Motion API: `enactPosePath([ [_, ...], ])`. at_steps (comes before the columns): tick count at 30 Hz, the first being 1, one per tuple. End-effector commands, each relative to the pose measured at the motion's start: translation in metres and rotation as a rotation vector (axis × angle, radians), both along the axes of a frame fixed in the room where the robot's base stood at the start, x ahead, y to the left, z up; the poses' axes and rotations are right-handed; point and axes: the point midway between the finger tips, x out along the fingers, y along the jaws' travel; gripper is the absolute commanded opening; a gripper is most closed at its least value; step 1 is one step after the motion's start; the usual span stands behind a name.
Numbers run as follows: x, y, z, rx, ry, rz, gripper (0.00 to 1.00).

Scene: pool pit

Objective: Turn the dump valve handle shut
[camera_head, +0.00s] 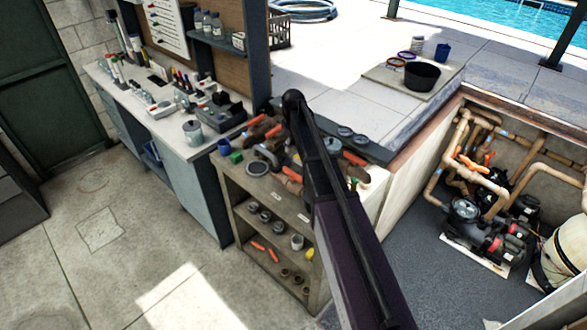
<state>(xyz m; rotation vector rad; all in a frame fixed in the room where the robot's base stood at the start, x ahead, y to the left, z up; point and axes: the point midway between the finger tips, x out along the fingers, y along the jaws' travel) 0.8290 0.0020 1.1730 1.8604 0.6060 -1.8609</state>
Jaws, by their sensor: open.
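Several orange valve handles show on the tan pipes (437,180) in the sunken pit at the right. One orange handle (470,163) lies along the upper pipework, with a smaller orange one (488,157) beside it. I cannot tell which is the dump valve handle, or whether any stands open or shut. My dark arm crosses the middle of the view, left of the pit and apart from the pipes. I cannot make out my gripper.
A shelf unit (237,188) with loose fittings stands behind my arm. Pumps (467,208) and a cream tank (567,255) crowd the pit. A workbench (121,99) lines the left wall. The concrete floor (110,270) at lower left is clear.

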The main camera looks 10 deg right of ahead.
Motion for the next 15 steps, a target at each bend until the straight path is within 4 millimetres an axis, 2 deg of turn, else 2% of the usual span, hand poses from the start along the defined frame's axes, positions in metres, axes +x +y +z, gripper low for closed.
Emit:
enactPosePath([
  [15, 0.0007, -0.001, -0.0025, 0.0, 0.0, 0.001, 0.63],
])
